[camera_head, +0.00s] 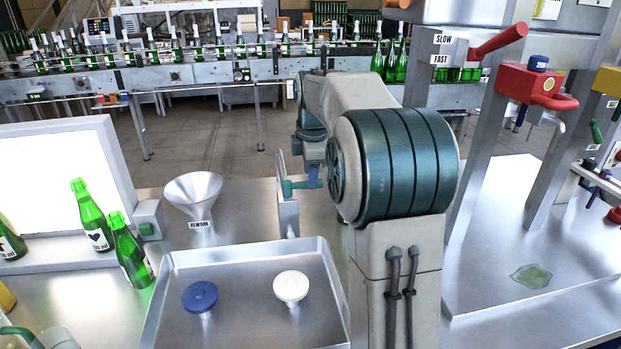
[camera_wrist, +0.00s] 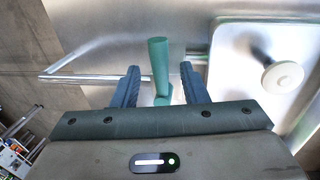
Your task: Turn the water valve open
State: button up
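A green lever handle, which looks like the water valve's handle (camera_wrist: 158,60), stands up in the middle of the wrist view. My gripper (camera_wrist: 160,80) is open, with one blue-grey finger on each side of the handle. A gap shows between the handle and each finger, so neither finger visibly touches it. In the head view the green handle (camera_head: 296,185) points sideways beside a narrow upright grey plate, and my gripper (camera_head: 313,178) shows only in part beside it. The rest of my gripper is hidden behind my arm.
A metal tray (camera_head: 245,247) with a blue stopper (camera_head: 200,296) and a white stopper (camera_head: 291,287) lies below. A funnel (camera_head: 193,193) and green bottles (camera_head: 131,252) stand to the left. A metal pipe (camera_wrist: 90,78) runs beside the handle in the wrist view.

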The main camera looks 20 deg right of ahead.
jog(key=shift+w+f, duration=0.2)
jog(key=shift+f, duration=0.75)
grip_shut()
